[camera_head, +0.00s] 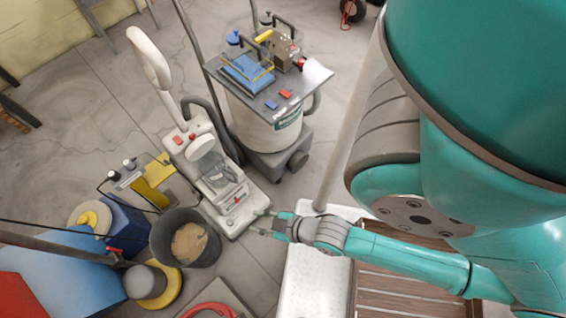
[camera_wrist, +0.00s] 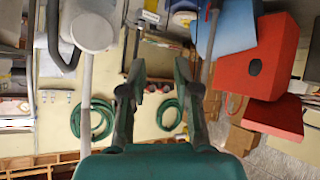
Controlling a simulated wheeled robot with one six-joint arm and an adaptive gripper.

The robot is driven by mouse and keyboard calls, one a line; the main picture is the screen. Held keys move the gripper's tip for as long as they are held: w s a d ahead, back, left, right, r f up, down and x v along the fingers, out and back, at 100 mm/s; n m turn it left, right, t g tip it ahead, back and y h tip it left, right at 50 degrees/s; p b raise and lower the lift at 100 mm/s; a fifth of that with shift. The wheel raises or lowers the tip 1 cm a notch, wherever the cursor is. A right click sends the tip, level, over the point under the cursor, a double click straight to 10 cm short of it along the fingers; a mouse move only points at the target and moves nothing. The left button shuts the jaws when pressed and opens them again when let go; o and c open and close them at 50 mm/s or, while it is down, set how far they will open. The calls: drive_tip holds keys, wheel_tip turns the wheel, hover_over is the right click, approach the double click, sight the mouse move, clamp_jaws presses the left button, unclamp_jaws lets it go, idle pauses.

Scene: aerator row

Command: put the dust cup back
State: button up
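The upright vacuum cleaner (camera_head: 222,212) is white and grey with red buttons and stands left of centre in the head view. A clear grey cup-like part, seemingly the dust cup (camera_head: 209,164), shows at the front of its body; I cannot tell whether it is fully seated. My gripper (camera_head: 262,224) is just right of the vacuum's foot in the head view, apart from the cup. Its two fingers are spread with nothing between them, as the wrist view also shows (camera_wrist: 157,90). The cup cannot be made out in the wrist view.
A dark bin (camera_head: 160,236) with brown dirt stands left of the vacuum's foot. A grey canister machine (camera_head: 258,125) with a loaded top stands behind. A yellow-based machine (camera_head: 168,291) is at lower left. A white perforated surface (camera_head: 312,285) lies below my gripper.

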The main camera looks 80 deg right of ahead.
drive_tip(key=s+a+r+t+y, duration=0.1)
drive_tip(key=s+r+t, duration=0.1)
drive_tip(key=r, duration=0.6)
drive_tip(key=s+a+r+t, duration=0.2)
drive_tip(key=s+r, duration=0.3)
drive_tip(key=r, duration=0.3)
drive_tip(key=shift+m+y, duration=0.3)
drive_tip(key=shift+y, duration=0.1)
